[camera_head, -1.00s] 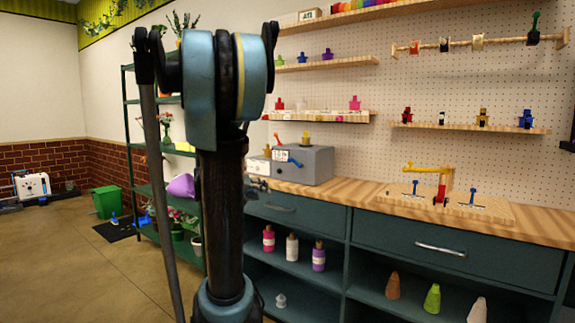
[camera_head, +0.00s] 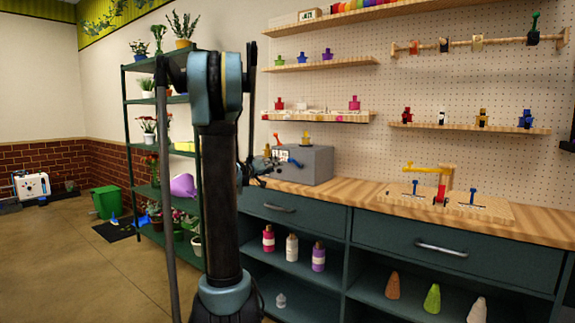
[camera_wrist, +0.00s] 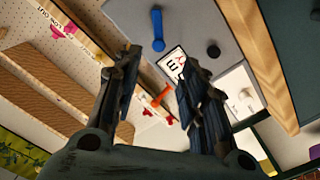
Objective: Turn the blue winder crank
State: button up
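A grey box (camera_head: 312,166) stands on the wooden counter at its left end. A blue crank (camera_head: 294,161) is on its front, close to a white label; the blue crank also shows in the wrist view (camera_wrist: 157,30), at the top and beyond my fingertips. An orange handle (camera_head: 277,138) and a yellow handle (camera_head: 306,137) show at the box's top. My gripper (camera_head: 270,165) is in front of the box's left part. In the wrist view my gripper (camera_wrist: 160,62) has its two fingers spread, with nothing between them and apart from the blue crank.
A wooden board (camera_head: 445,204) with a yellow and red arm and blue levers is farther right on the counter. A green plant rack (camera_head: 128,110) stands left, behind my arm. Shelves with small coloured pieces hang on the pegboard (camera_head: 400,80). Counter between box and board looks clear.

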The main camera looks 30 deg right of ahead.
aim_at(288, 161)
jog(key=x, duration=1.3)
jog(key=shift+r, duration=0.1)
jog(key=c, duration=0.8)
jog(key=shift+c, duration=0.5)
